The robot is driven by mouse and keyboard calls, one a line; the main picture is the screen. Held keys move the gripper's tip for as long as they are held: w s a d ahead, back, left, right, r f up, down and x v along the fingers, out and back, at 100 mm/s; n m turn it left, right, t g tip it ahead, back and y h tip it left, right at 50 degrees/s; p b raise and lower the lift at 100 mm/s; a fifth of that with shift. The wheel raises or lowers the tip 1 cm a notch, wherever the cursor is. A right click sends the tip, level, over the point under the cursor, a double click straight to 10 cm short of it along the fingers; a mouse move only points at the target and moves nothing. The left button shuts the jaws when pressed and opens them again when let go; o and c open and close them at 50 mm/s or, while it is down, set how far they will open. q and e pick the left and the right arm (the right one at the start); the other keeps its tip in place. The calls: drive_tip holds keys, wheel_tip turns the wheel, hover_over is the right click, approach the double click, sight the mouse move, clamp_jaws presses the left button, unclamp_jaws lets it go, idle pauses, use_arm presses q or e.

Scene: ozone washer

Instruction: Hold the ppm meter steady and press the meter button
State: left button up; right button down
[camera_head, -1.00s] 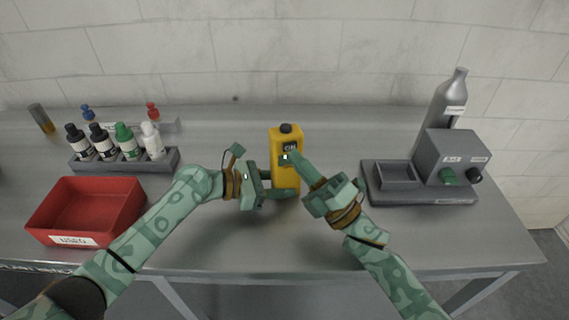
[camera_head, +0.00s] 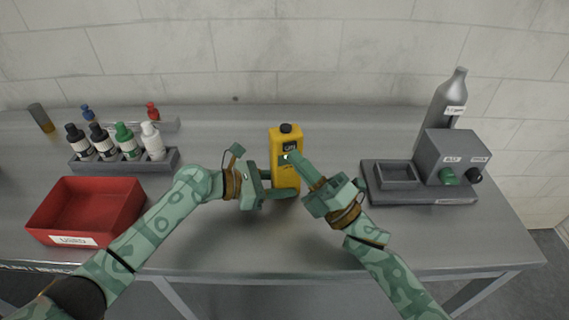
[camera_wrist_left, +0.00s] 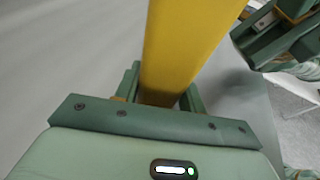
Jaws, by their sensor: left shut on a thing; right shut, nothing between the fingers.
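The yellow ppm meter (camera_head: 288,176) stands upright near the middle of the table, with a dark knob on top and a small dark display (camera_head: 289,146). My left gripper (camera_head: 276,192) is shut on its lower part; the left wrist view shows the yellow body (camera_wrist_left: 182,50) between the fingers. My right gripper (camera_head: 290,158) is shut and empty, its fingertips at the meter's front face just below the display. The fingertips cover the meter button, and I cannot tell whether they touch it.
A red tray (camera_head: 128,212) and a grey rack (camera_head: 165,161) of dropper bottles stand at the left. A grey machine (camera_head: 452,158) with a green knob and a silver bottle (camera_head: 450,100) stand at the right. The table behind the meter is clear.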

drive_tip(key=shift+w, duration=0.1)
idle(0.3)
drive_tip(key=shift+w+a, duration=0.15)
drive_tip(key=shift+w, duration=0.15)
drive_tip(key=shift+s, duration=0.15)
idle(0.3)
drive_tip(key=shift+s, duration=0.3)
drive_tip(key=s+d, duration=0.2)
drive_tip(key=s, duration=0.3)
drive_tip(key=shift+s, duration=0.4)
